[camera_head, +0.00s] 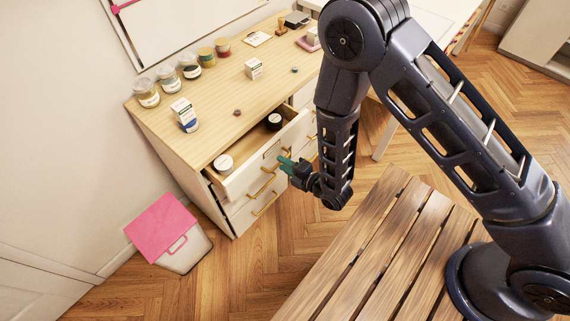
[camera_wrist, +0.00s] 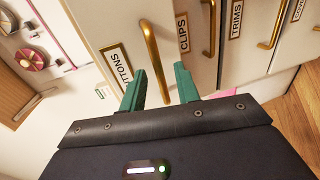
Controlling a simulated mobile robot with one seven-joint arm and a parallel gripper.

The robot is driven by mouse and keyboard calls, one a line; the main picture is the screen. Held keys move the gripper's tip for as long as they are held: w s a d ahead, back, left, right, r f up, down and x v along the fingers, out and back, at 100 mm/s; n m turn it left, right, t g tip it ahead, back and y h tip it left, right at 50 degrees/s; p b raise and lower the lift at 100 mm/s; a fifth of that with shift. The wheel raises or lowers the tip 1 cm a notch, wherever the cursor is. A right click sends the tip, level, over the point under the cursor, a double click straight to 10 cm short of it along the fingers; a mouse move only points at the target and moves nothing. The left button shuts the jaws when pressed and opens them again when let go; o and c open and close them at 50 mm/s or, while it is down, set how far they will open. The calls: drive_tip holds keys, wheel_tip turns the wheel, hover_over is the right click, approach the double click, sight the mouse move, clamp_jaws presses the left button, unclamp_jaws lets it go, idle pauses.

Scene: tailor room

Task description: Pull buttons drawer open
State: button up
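The buttons drawer (camera_head: 240,183) is the top drawer at the near end of the wooden-topped cabinet. It is partly pulled out, with a white-lidded jar (camera_head: 224,164) and a dark jar (camera_head: 274,121) inside. In the wrist view its BUTTONS label (camera_wrist: 117,66) sits beside an upright-looking brass handle (camera_wrist: 152,48). My gripper (camera_head: 283,163) is at the drawer front; in the wrist view its green fingers (camera_wrist: 160,75) are spread apart. The handle's lower end shows between them; I cannot tell whether they touch it.
Drawers labelled CLIPS (camera_wrist: 183,32) and TRIMS (camera_wrist: 236,20) show beside it. Jars and small boxes stand on the cabinet top (camera_head: 215,110). A pink-lidded bin (camera_head: 163,225) is on the floor left. A slatted wooden surface (camera_head: 350,255) is at the front.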

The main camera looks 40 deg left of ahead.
wheel_tip(320, 180, up, 8)
drive_tip(key=d, duration=0.3)
drive_tip(key=shift+f, duration=0.2)
idle(0.5)
